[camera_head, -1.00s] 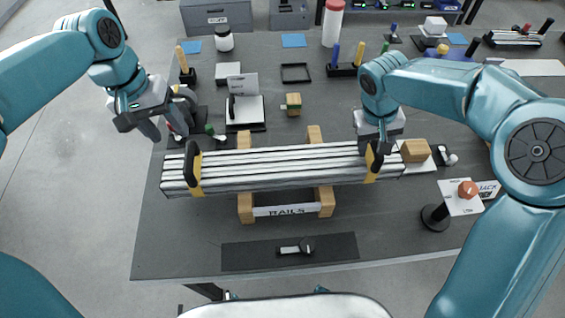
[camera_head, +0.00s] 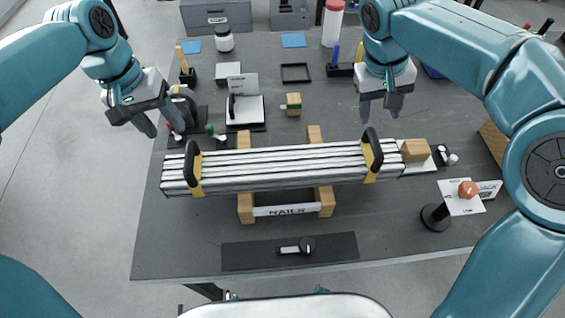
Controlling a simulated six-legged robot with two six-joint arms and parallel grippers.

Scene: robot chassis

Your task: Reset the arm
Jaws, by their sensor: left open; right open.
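My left gripper (camera_head: 163,130) is open and empty in the head view, in the air by the table's left edge, left of the rails. My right gripper (camera_head: 379,112) is open and empty, raised above the right end of the rails and apart from them. A bundle of silver rails (camera_head: 280,165) lies across a wooden stand (camera_head: 245,207) with a label on its front. A black handle with a yellow strap (camera_head: 193,170) sits at the bundle's left end. A second such handle (camera_head: 372,155) stands at the right end, below my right gripper.
The dark table (camera_head: 400,235) also holds a wooden block (camera_head: 415,150) at the rails' right end and a red-knobbed post (camera_head: 467,190) at right. A dark mat (camera_head: 340,249) with a small tool lies in front. Small trays and bottles stand behind.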

